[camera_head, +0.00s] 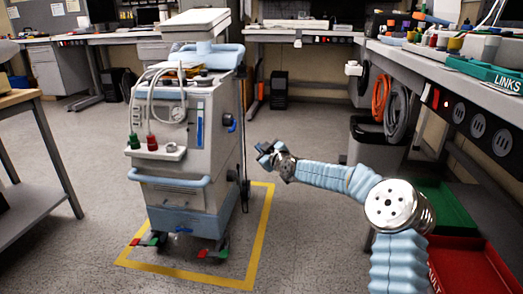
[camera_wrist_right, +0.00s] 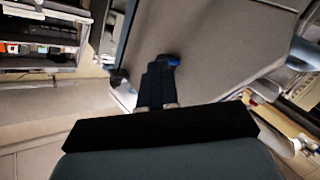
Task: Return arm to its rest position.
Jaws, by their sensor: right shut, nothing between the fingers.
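My right arm (camera_head: 335,178) comes in from the lower right in the head view, in a light blue ribbed sleeve. Its gripper (camera_head: 268,152) is shut and empty, in the air just right of the medical cart (camera_head: 185,140). I cannot tell the exact gap between them. In the right wrist view the dark gripper fingers (camera_wrist_right: 158,82) are together, with a large grey surface (camera_wrist_right: 215,55) and a small blue part (camera_wrist_right: 173,60) beyond them. My left gripper is not in view.
The cart stands inside a yellow floor outline (camera_head: 262,215). A workbench (camera_head: 450,75) with sockets, hanging cables (camera_head: 397,115) and a red bin (camera_head: 470,265) line the right side. A table (camera_head: 30,200) stands at the left. Grey floor (camera_head: 295,240) is open in front.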

